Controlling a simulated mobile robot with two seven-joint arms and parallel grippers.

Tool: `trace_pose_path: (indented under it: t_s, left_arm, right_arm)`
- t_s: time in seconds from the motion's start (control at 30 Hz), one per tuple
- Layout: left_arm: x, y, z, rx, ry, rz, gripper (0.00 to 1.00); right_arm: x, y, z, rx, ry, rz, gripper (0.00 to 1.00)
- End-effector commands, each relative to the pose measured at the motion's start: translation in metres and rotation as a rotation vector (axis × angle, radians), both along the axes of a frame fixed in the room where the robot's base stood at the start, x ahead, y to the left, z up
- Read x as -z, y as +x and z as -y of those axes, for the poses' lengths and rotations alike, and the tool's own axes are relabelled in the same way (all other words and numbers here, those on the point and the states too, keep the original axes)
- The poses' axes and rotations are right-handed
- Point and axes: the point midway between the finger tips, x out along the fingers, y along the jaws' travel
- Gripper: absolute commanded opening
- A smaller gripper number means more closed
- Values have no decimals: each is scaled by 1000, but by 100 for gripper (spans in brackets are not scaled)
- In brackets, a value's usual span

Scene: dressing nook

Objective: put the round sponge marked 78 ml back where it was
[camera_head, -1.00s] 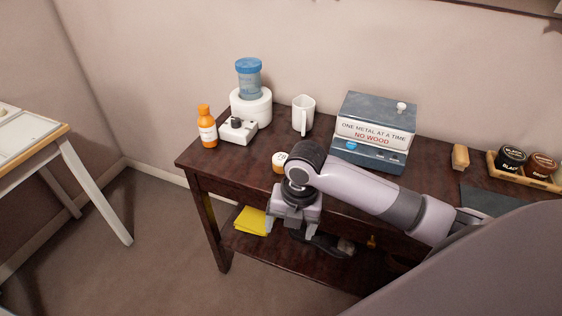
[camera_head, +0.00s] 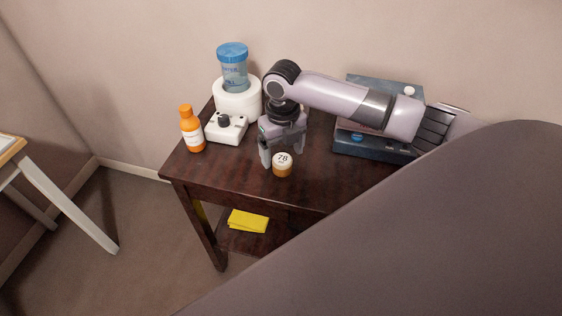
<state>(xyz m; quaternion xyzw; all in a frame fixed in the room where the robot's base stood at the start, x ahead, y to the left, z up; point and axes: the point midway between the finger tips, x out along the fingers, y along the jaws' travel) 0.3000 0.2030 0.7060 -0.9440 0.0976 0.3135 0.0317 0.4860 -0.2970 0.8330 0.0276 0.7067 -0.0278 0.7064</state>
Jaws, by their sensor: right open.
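The round sponge (camera_head: 282,166) has a white top marked 78 and an orange-brown side. It stands on the dark wooden table (camera_head: 226,174) near the front edge. My right gripper (camera_head: 282,154) is open and points down just behind the sponge in the picture. One finger shows to the sponge's left and the other to its upper right. I cannot tell whether either finger touches it. My left gripper is not in view.
An orange bottle (camera_head: 192,132), a white device with a knob (camera_head: 226,128) and a white round stand (camera_head: 238,100) with a blue-lidded jar (camera_head: 233,68) stand left of the gripper. A blue-grey box (camera_head: 372,146) is at right, partly behind my arm. Yellow cloth (camera_head: 248,221) lies below.

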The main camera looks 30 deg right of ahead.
Motion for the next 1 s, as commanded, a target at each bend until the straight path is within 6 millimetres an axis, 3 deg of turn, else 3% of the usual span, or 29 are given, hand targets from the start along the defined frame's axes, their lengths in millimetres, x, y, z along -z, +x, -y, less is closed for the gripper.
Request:
trace_pose_path:
  t_s: [0.2,0.5,0.6,0.7,1.0]
  left_arm:
    - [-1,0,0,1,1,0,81]
    - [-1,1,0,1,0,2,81]
    - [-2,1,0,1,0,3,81]
    - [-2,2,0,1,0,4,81]
    - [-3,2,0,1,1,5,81]
  right_arm:
    - [31,-2,0,1,0,0,82]
    - [35,-2,0,0,-1,1,82]
    - [35,-2,0,0,-1,1,50]
    - [35,-2,0,0,-1,1,24]
    - [33,-1,0,0,0,2,23]
